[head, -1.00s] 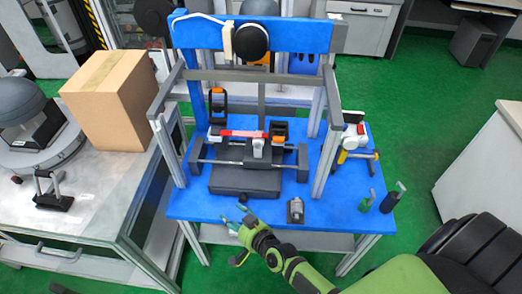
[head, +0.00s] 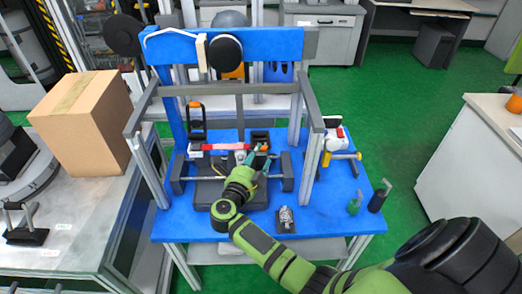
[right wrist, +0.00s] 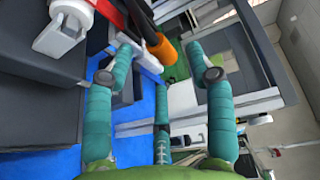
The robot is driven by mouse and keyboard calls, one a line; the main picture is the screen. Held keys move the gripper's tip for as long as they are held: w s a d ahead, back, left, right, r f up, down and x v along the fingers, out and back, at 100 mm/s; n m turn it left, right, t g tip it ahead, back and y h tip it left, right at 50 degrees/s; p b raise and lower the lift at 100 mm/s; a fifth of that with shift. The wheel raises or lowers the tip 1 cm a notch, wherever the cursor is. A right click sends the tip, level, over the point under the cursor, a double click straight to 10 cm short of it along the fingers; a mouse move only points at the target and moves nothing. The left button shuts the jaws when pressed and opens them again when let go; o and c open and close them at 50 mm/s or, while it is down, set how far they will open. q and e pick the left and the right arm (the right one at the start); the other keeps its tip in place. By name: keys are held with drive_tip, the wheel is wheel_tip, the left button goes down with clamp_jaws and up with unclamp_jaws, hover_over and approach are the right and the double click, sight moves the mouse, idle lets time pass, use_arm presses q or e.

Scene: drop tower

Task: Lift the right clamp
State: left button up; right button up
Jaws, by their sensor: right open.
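The right clamp (head: 260,138) is on the blue drop tower, at the right end of the red bar (head: 222,147). It lies low, and its orange-tipped handle (right wrist: 160,47) shows in the right wrist view between my finger ends. The left clamp (head: 196,121) stands upright with an orange grip. My right gripper (head: 256,161) is open just in front of and below the right clamp, hiding part of it. In the right wrist view my right gripper (right wrist: 161,56) has its teal fingers spread, with nothing visibly held. My left gripper is out of view.
Grey posts of the frame (head: 310,140) stand close to the right of my gripper. A metal weight (head: 285,218), a green bottle (head: 354,204) and a dark bottle (head: 378,197) stand on the blue table. A yellow-handled tool (head: 345,156) sits at the right. A cardboard box (head: 82,122) is on the left.

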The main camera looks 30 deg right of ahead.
sight(262, 150)
drive_tip(key=x, duration=0.4)
drive_tip(key=shift+w+d, duration=0.15)
drive_tip(key=shift+d, duration=0.05)
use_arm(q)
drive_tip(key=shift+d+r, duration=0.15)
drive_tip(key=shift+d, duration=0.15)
use_arm(e)
clamp_jaws()
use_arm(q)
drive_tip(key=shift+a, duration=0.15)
